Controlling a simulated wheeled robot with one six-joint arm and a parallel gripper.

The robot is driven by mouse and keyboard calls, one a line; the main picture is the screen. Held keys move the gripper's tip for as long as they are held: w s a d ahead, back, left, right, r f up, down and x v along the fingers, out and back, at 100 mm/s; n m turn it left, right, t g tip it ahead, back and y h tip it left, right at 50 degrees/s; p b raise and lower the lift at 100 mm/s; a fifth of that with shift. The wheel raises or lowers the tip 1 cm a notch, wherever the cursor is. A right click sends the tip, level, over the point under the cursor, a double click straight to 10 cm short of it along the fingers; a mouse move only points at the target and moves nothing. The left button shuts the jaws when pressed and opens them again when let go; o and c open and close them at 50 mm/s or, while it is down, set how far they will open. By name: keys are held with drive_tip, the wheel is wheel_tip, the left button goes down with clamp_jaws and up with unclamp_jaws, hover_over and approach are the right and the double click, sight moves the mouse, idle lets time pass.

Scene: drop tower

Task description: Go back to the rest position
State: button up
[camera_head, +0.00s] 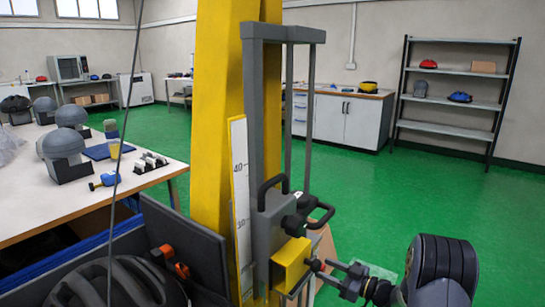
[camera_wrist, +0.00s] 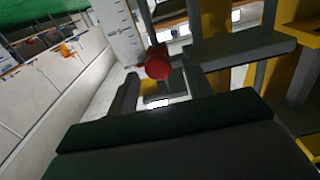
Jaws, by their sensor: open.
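My gripper (camera_head: 336,273) reaches in from the lower right in the head view, just right of the yellow block (camera_head: 291,264) on the drop tower's grey carriage (camera_head: 272,222). Its jaws are open. A small dark knob (camera_head: 315,265) sticks out from the block towards the fingertips; I cannot tell whether they touch. In the wrist view my gripper (camera_wrist: 160,92) shows its fingers above the dark gripper body, with a red round knob (camera_wrist: 158,62) just beyond them. Nothing is seen held.
The yellow tower column (camera_head: 212,110) and grey guide frame (camera_head: 256,110) stand close to my arm. A helmet (camera_head: 120,283) lies at the lower left. A workbench (camera_head: 110,190) with grey headforms is on the left. Green floor (camera_head: 420,185) is free towards the shelf (camera_head: 455,90).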

wheel_tip(320, 180, down, 5)
drive_tip(key=shift+r+b, duration=0.1)
drive_tip(key=shift+b, duration=1.05)
